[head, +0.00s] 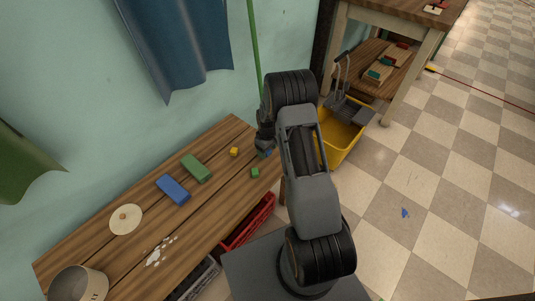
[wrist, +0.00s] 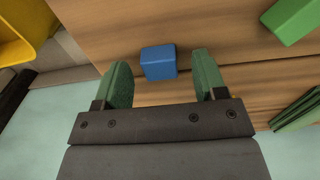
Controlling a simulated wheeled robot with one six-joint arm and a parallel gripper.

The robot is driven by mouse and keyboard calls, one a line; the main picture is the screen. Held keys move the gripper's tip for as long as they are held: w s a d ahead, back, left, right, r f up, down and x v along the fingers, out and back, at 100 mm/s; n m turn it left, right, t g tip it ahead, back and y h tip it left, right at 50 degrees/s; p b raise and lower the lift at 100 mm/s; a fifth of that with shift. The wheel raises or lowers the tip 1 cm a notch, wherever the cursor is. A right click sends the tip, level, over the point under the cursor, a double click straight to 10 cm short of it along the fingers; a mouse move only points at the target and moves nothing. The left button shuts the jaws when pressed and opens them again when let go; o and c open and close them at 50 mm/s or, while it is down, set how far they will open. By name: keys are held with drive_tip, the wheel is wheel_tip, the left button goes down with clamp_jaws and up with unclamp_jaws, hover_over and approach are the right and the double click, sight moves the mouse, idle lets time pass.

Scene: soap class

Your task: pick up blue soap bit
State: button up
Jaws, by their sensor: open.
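The blue soap bit (wrist: 158,62) is a small blue block on the wooden bench top. In the wrist view it lies just ahead of and between the two green finger pads of my gripper (wrist: 162,72), nearer the left pad, with bare wood between it and the right pad. My gripper is open and empty. In the head view my gripper (head: 265,148) is low over the right end of the bench and mostly hides the blue bit.
A small green block (head: 255,172) and a yellow block (head: 234,152) are close by on the bench (head: 215,215). A green bar (head: 196,167) and a blue bar (head: 173,189) lie farther left. A yellow bucket (head: 338,140) stands beyond the bench's right end. A green pole (head: 254,45) rises behind.

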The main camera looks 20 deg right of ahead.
drive_tip(key=shift+f, duration=0.45)
drive_tip(key=shift+c, duration=0.5)
drive_tip(key=c, duration=0.9)
drive_tip(key=shift+r, duration=0.1)
